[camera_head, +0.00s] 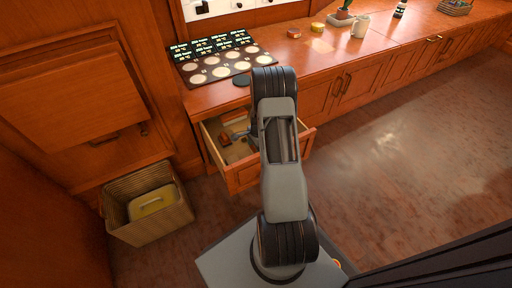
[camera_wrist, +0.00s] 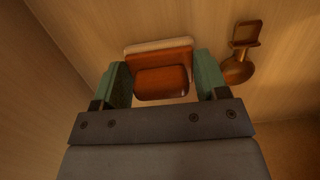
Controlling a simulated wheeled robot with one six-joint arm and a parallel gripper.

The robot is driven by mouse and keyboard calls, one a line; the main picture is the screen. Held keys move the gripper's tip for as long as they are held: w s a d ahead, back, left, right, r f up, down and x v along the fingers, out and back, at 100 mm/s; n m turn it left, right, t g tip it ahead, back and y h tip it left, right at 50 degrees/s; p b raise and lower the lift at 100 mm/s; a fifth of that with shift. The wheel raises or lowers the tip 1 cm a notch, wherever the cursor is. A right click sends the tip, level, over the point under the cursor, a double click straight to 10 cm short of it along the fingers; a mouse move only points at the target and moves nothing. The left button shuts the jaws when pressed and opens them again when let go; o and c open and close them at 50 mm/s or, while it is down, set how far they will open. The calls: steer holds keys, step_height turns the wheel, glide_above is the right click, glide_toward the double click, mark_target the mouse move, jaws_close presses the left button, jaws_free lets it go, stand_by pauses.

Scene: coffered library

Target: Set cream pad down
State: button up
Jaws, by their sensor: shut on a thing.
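My gripper (camera_wrist: 160,82) has green-lined fingers closed on the sides of a reddish-brown block with a cream edge along its far side, the cream pad (camera_wrist: 150,47). The pad is over the pale wooden floor of the open drawer (camera_head: 241,178); I cannot tell whether it touches the floor. In the head view my arm hides the right part of the drawer, and the held pad cannot be made out there.
A brown scoop-like item (camera_wrist: 238,68) lies in the drawer right of my gripper. A wicker basket (camera_head: 150,232) stands on the floor at left.

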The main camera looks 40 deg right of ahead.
steer(key=shift+f, duration=0.15)
steer(key=o, duration=0.9)
step_height(320, 180, up, 12)
steer(key=d+p, duration=0.1)
steer(key=p, duration=0.4)
steer(key=s+a+r+n, duration=0.2)
steer(key=a+r+n, duration=0.6)
steer(key=a+r, duration=0.45)
steer(key=s+a+r+n+t+h, duration=0.1)
steer(key=s+a+r+n+t, duration=0.1)
steer(key=s+a+r+n, duration=0.7)
steer(key=s+a+n, duration=0.1)
steer(key=s+n, duration=0.1)
steer(key=s, duration=0.2)
steer(key=shift+s+a+r+n, duration=0.2)
steer(key=shift+a+r+n, duration=0.1)
steer(key=shift+r, duration=0.1)
steer(key=shift+t, duration=0.3)
